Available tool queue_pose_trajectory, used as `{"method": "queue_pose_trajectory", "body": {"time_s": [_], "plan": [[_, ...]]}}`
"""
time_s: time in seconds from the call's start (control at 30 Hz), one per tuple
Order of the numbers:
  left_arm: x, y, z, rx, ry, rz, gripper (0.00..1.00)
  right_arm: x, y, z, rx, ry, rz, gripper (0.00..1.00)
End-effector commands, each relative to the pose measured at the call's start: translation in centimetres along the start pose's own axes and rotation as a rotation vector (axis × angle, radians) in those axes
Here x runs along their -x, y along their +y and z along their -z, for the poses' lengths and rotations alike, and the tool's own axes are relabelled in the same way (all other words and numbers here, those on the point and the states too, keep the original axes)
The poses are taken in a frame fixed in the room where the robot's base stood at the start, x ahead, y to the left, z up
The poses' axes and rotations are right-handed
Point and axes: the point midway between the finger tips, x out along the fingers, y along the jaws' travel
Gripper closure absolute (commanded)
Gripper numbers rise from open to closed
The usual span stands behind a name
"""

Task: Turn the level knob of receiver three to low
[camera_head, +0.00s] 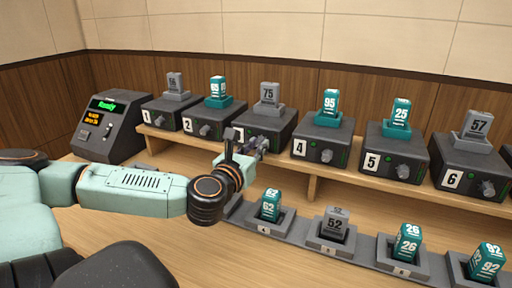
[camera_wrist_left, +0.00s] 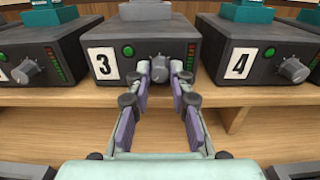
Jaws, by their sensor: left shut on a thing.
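Receiver three (camera_head: 269,124) is a dark box with a white "3" label, third from the left on the wooden shelf. In the left wrist view, receiver three (camera_wrist_left: 133,50) shows a lit green button, a level meter and its grey level knob (camera_wrist_left: 160,71). My left gripper (camera_wrist_left: 160,72) is shut on this knob, with one finger at each side. In the head view my left gripper (camera_head: 258,145) is in front of receiver three and hides its knob and part of its label. The knob's pointer direction cannot be told. My right gripper is not in view.
Receiver two (camera_head: 207,120) and receiver four (camera_head: 320,140) stand close on either side. A lower row of cradles (camera_head: 334,246) with numbered blocks lies in front of the shelf. A console (camera_head: 110,125) with a green "Ready" display stands at the left.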

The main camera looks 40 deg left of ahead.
Motion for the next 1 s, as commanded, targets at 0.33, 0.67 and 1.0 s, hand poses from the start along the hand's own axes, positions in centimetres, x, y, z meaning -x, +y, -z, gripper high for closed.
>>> {"method": "queue_pose_trajectory", "body": {"time_s": [0.33, 0.67, 1.0], "plan": [[0.02, -0.03, -0.01, 0.001, 0.000, 0.001, 0.69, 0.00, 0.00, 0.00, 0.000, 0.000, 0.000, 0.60], [0.00, 0.00, -0.01, -0.029, -0.001, 0.000, 0.69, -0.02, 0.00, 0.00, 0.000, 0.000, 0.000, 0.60], [0.01, -0.04, -0.02, -0.232, 0.001, 0.004, 0.69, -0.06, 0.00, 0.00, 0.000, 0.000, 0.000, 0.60]]}}
